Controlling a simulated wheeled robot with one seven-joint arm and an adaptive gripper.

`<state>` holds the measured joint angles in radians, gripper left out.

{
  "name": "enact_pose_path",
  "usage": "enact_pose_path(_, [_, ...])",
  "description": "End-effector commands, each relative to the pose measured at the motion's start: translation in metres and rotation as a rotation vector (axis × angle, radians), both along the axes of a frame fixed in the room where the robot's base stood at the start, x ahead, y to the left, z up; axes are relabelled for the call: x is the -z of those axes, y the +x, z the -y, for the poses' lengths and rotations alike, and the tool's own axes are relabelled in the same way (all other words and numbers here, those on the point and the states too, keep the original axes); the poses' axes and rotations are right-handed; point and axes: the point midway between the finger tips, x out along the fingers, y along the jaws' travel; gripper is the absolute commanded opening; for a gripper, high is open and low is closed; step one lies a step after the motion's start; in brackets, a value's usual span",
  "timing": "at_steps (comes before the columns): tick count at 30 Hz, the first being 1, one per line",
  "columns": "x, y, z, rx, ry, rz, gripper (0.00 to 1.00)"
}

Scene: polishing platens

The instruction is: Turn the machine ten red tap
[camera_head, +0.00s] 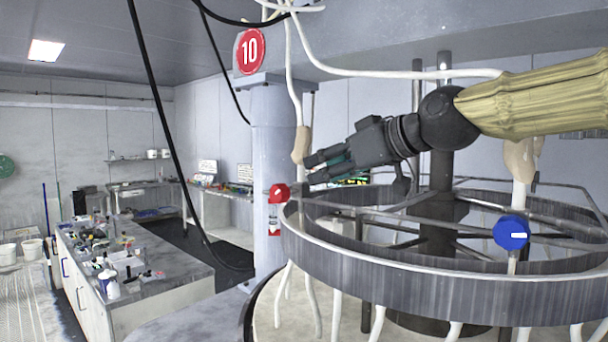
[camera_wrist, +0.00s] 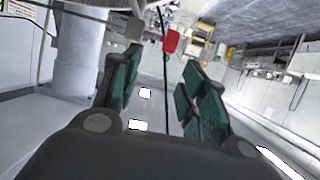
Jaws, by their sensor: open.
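The red tap (camera_head: 278,193) is at the left edge of the large ring of the machine marked with a red number 10 sign (camera_head: 249,51). A white and red part shows just below its handle. My gripper (camera_head: 308,168) is open and empty, above and to the right of the red tap, apart from it in the head view. In the wrist view, the red tap (camera_wrist: 171,41) appears ahead, in the gap between the two green-padded fingers of my gripper (camera_wrist: 163,75). No contact shows.
A blue tap (camera_head: 512,233) sits at the ring's (camera_head: 400,285) front right. A grey column (camera_head: 273,130) stands behind the red tap. White hoses and black cables hang around it. A cluttered bench (camera_head: 150,270) stands at left.

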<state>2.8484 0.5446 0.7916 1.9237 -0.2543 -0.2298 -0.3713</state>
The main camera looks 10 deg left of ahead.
Motion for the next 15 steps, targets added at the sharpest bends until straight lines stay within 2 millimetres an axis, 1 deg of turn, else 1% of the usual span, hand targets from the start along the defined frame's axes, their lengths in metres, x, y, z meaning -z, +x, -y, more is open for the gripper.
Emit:
enact_pose_path(1, [-0.005,0.006,-0.001,0.019,0.010,0.016,0.43])
enact_pose_path(3, [-0.010,0.015,-0.003,0.045,0.036,0.045,0.43])
enact_pose_path(7, [-0.019,0.028,-0.010,0.070,0.104,0.106,0.43])
enact_pose_path(11, [-0.029,0.030,-0.021,0.053,0.180,0.156,0.43])
enact_pose_path(15, [-0.035,0.025,-0.033,0.007,0.251,0.184,0.43])
